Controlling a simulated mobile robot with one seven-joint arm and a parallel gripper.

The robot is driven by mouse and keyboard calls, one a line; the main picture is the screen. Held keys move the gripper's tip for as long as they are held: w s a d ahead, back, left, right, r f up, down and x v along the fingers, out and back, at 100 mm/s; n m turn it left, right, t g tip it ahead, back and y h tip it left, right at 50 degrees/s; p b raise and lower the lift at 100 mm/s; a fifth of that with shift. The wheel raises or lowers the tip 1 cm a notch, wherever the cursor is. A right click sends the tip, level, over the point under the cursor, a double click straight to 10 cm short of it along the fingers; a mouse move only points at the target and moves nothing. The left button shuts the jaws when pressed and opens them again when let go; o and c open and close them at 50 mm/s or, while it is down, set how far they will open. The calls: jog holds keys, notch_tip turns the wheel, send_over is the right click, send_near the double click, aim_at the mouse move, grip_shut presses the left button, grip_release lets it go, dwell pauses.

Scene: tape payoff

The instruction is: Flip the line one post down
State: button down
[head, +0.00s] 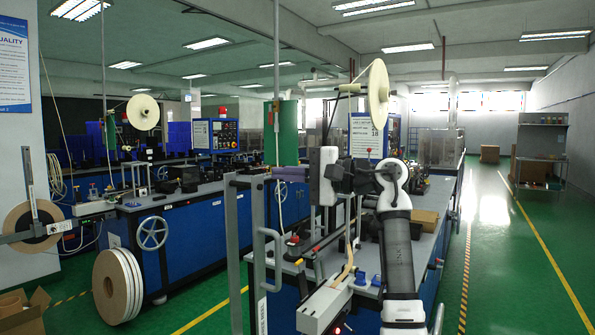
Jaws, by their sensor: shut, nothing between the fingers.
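My gripper (278,173) is shut and empty, pointing left from my white and dark arm. Its fingertips are at the upper right of a grey metal frame (234,250) with upright bars and a bent bar. I cannot tell whether they touch it. The posts and the line's full path are not clear, as my gripper and arm cover part of the area.
The near blue bench (285,290) has a grey top with small machine parts and a cardboard-coloured box (425,222). Another blue bench (185,240) stands at left, with a big white reel (118,286) before it. Green floor (505,260) is open at right.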

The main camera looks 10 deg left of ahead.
jog(key=s+a+p, duration=0.1)
jog(key=s+a, duration=0.2)
jog(key=a, duration=0.3)
jog(key=shift+s, duration=0.15)
dwell(0.3)
